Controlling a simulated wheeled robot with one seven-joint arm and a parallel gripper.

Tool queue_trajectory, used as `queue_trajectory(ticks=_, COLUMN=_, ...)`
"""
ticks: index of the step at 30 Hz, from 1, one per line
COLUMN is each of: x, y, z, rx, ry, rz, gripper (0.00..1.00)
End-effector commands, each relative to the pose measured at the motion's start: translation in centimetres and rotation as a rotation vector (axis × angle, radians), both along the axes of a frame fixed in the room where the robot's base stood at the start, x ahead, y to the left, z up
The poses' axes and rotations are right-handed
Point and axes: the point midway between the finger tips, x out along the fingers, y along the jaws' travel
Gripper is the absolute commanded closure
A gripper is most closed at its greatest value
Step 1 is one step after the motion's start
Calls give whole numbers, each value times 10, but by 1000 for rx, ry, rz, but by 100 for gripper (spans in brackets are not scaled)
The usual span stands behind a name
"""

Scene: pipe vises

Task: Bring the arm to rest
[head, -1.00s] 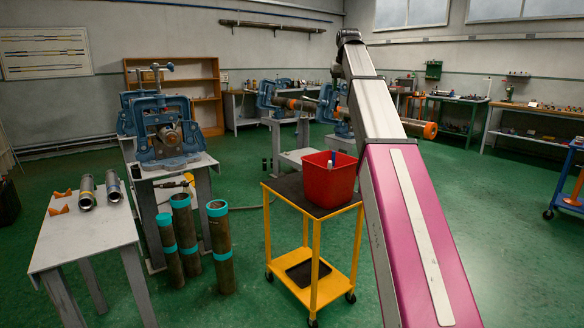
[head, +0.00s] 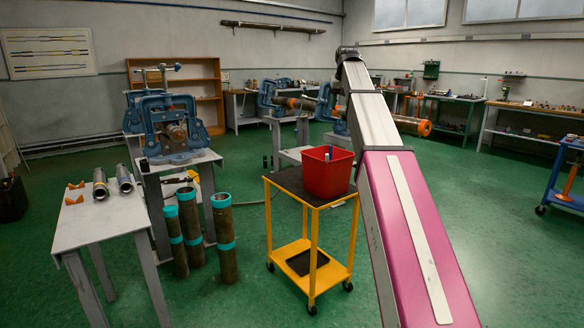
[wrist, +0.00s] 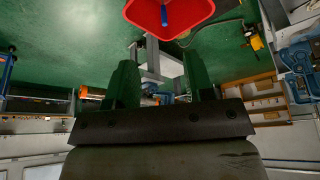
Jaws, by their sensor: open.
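My arm reaches up and away in the head view, with a magenta link nearest and a pale grey link beyond it. Its far end is at upper centre, and the gripper itself is hidden behind it there. In the wrist view, which is turned upside down, my gripper (wrist: 160,76) has two dark green fingers set apart. Nothing is held between them.
A red bucket (head: 326,172) stands on a yellow cart (head: 309,258) left of my arm. A grey table (head: 88,220) holds pipe pieces at left. Upright pipes (head: 224,240) stand beside a blue vise (head: 172,125). Green floor (head: 490,230) is clear at right.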

Motion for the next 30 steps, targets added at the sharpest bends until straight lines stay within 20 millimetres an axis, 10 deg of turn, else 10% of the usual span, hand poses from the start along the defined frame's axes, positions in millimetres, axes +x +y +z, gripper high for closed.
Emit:
queue_trajectory(ticks=14, x=-31, y=0, z=-168, rx=0, ry=79, rz=-7, gripper=52)
queue_trajectory(ticks=30, x=-134, y=1, z=-399, rx=-2, ry=205, rz=-18, gripper=52)
